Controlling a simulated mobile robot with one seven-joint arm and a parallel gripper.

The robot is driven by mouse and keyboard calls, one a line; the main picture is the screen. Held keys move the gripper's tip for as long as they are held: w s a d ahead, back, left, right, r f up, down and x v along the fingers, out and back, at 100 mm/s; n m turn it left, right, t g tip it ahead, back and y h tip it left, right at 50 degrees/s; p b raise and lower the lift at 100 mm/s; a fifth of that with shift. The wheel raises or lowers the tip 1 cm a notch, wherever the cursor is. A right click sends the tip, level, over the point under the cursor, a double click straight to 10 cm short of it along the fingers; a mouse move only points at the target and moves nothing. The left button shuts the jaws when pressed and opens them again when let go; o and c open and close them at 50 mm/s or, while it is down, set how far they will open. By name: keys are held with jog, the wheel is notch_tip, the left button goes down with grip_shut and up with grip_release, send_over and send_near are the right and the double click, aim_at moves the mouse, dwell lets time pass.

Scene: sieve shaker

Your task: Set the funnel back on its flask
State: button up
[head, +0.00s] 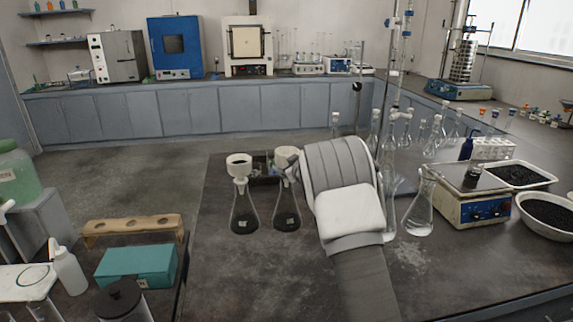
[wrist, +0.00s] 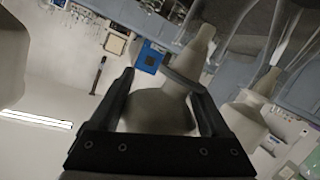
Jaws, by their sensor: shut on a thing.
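My gripper (wrist: 155,88) is shut on a pale funnel (wrist: 160,112), seen in the wrist view with its bowl between the two fingers. Its stem points to the upper right of that picture, towards glass. In the head view this funnel (head: 287,153) is over the right-hand flask (head: 287,212), partly hidden by my wrist; I cannot tell whether the stem is seated in the neck. A second white funnel (head: 239,160) with dark material in it stands on the left-hand flask (head: 244,214). It seems to show beside my gripper in the wrist view (wrist: 246,120).
The bench (head: 260,275) in front of the two flasks is clear.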

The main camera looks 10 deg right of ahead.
jog(key=shift+f, duration=0.2)
jog(key=shift+f+b, duration=0.4)
jog(key=shift+b, duration=0.05)
jog(key=shift+f, duration=0.35)
dwell(1.1)
jog(key=o, duration=1.3)
jog(key=shift+b+v, duration=1)
jog(key=shift+v, duration=3.05)
